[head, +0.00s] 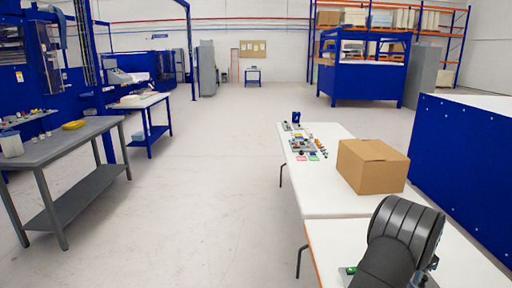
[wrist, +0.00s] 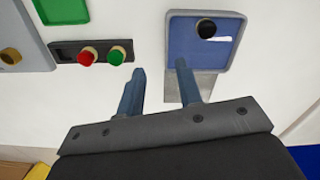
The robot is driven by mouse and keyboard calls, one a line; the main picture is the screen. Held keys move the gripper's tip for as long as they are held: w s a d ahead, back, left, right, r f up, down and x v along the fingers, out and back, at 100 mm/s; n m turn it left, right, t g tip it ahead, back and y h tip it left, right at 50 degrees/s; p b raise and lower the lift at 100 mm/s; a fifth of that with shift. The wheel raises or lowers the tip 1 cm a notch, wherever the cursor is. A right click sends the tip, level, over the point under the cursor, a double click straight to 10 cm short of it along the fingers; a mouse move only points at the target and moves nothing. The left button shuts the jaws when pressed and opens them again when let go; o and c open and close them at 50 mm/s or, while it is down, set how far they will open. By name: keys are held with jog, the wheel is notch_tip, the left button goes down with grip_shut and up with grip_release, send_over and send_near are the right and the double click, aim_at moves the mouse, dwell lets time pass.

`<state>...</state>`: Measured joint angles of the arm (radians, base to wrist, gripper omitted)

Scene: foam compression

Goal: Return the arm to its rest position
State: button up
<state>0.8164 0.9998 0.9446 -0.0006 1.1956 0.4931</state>
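My gripper (wrist: 160,82) shows in the wrist view with its two blue-grey fingers apart and nothing between them. It hangs over the white table. In the head view my dark arm is at the bottom right, and my gripper cannot be made out there.
A strip with a red button (wrist: 86,57) and a green button (wrist: 117,56) lies left of the fingers. A cardboard box (head: 372,167) stands on the white table (head: 325,203), with small parts (head: 302,146) to its left. A blue wall panel (head: 460,160) stands right of the table.

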jog(key=s+d+r, duration=0.2)
jog(key=s, duration=2.9)
jog(key=w+f, duration=0.2)
jog(key=w, duration=0.1)
jog(key=w+f, duration=0.2)
jog(key=w, duration=0.2)
jog(key=w+f, duration=0.2)
jog(key=w, duration=0.2)
jog(key=shift+d+f, duration=0.3)
jog(key=shift+f, duration=0.05)
jog(key=shift+w+f, duration=0.5)
jog(key=shift+w, duration=0.05)
jog(key=shift+o, duration=0.2)
